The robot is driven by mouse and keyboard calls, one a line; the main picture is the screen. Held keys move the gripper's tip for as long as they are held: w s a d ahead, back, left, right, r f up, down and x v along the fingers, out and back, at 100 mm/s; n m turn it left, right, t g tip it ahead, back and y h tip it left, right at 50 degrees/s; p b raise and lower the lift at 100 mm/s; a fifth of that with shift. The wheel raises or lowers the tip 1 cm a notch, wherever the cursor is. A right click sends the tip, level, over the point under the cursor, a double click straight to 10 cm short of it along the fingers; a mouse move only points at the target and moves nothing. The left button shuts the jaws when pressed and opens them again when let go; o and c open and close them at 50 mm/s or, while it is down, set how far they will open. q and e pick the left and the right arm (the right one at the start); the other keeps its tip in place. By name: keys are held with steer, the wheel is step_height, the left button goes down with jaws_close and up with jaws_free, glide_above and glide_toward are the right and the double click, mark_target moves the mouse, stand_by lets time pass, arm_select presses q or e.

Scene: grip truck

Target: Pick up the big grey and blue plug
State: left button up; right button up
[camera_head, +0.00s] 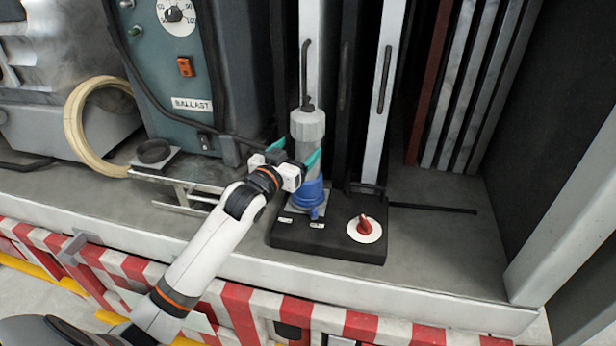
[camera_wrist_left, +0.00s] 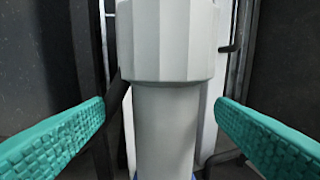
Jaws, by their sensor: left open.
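The big grey and blue plug (camera_head: 308,128) stands upright on a black base box (camera_head: 335,240), its blue collar (camera_head: 311,192) at the bottom and a black cable at its top. My left gripper (camera_head: 294,161) is open, its teal fingers on either side of the plug's grey body. In the left wrist view the grey plug (camera_wrist_left: 168,120) fills the middle between the two open fingers, with a gap visible on each side. The plug's lower end is mostly below that view. My right gripper is not in view.
A red rotary switch (camera_head: 365,226) sits on the base box, right of the plug. A ballast unit (camera_head: 180,75) stands to the left, beside a coiled hose (camera_head: 78,125). White and dark upright panels (camera_head: 385,75) stand close behind. The shelf at right (camera_head: 440,240) is mostly clear.

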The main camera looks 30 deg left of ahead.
arm_select(q)
steer(key=shift+w, duration=0.7)
steer(key=w, duration=0.1)
steer(key=w+p, duration=0.1)
steer(key=w, duration=0.1)
steer(key=w+p, duration=0.1)
steer(key=shift+w+d, duration=0.3)
steer(key=shift+d, duration=0.05)
steer(key=shift+w+f, duration=0.1)
steer(key=shift+w, duration=0.2)
jaws_close()
